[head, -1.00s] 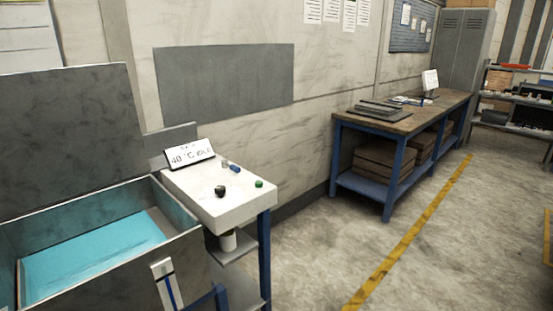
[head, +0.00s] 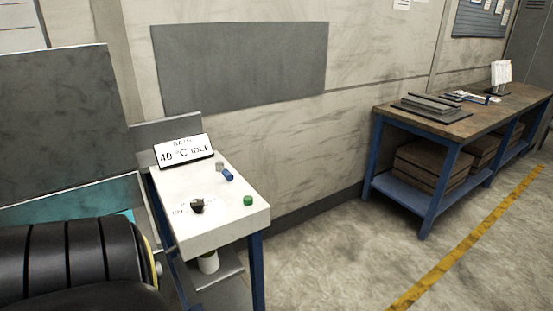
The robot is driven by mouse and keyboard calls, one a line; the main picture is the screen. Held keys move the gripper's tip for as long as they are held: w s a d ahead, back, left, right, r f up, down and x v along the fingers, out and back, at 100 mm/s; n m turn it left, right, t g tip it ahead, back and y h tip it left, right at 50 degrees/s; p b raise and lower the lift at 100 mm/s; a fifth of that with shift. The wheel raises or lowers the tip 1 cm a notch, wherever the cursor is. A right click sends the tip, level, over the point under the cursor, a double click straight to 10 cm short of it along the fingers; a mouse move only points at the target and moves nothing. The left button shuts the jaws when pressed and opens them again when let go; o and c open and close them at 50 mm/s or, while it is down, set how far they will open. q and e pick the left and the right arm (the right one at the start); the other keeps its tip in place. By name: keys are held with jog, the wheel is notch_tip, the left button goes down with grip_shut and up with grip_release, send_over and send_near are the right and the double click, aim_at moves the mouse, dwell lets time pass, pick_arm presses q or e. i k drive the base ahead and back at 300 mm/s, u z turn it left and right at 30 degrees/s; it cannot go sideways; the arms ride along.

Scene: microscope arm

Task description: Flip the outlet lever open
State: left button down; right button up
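A white control box (head: 217,222) stands beside the open bath (head: 75,204). On its top are a small blue lever-like piece (head: 228,175) next to a short grey post (head: 219,167), a black knob (head: 197,206) on a marked dial and a green button (head: 248,200). I cannot tell for sure that the blue piece is the outlet lever. A display (head: 184,151) at the back of the box reads 40 °C, idle. My black ribbed arm covers the lower left and hides most of the bath. Neither gripper shows.
A white cup-like cylinder (head: 208,262) is under the box, above a grey shelf (head: 213,281). The bath's raised lid (head: 60,120) stands at the left. A workbench (head: 470,122) stands along the wall at the right. The floor between is clear.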

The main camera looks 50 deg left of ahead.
aim_at(219, 165)
jog(key=u, duration=0.5)
jog(key=i, duration=1)
jog(key=u, duration=1)
